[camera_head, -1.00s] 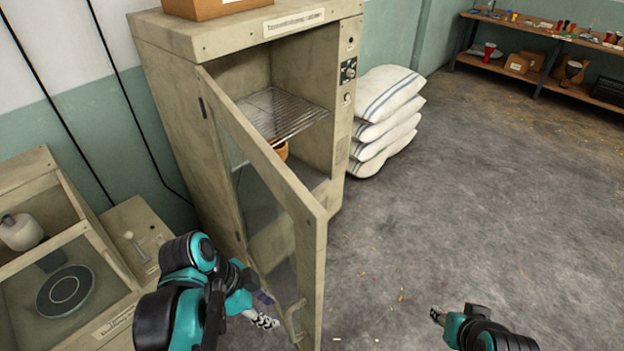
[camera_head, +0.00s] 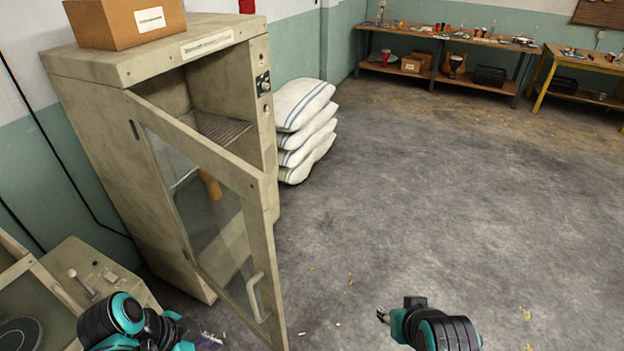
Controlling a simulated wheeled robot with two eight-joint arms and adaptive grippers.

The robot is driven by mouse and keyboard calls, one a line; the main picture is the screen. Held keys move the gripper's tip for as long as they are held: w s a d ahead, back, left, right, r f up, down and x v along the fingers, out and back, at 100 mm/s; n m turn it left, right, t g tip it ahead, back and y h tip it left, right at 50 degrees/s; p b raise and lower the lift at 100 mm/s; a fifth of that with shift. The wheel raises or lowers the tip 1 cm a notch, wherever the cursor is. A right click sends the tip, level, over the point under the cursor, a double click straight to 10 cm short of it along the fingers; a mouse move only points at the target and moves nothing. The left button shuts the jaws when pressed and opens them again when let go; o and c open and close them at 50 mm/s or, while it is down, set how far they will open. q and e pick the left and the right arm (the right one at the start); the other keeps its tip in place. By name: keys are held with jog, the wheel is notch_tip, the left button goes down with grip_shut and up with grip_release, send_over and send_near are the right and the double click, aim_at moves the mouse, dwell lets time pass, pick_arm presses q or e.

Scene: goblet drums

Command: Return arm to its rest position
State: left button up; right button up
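My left gripper (camera_head: 208,340) is low at the left, left of the open cabinet door's lower part. Only a bit of its fingers shows past my arm, so its opening cannot be made out. My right gripper (camera_head: 382,315) is at the bottom, right of the door, over bare floor and apart from everything. Its fingertips are small and partly hidden by my wrist. The beige cabinet (camera_head: 110,135) stands at the left with its glazed door (camera_head: 262,225) swung open. A tan drum-like object (camera_head: 210,184) shows through the glass, below the wire rack (camera_head: 222,129).
A cardboard box (camera_head: 125,22) sits on the cabinet. White sacks (camera_head: 303,132) are stacked beside it. Workbenches (camera_head: 455,42) with small items stand at the back. A low beige unit with a lever (camera_head: 84,284) is at lower left. The floor at centre and right is clear.

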pick_arm(q)
jog(key=w+d+r+n+t+y, duration=0.1)
jog(key=w+n+t+y, duration=0.2)
jog(key=w+n+t, duration=0.2)
jog(key=w+n, duration=0.3)
jog(key=n, duration=0.3)
jog(key=shift+w+d+r+n+y, duration=0.2)
jog(key=shift+w+n+y, duration=0.1)
jog(key=shift+n+y, duration=0.1)
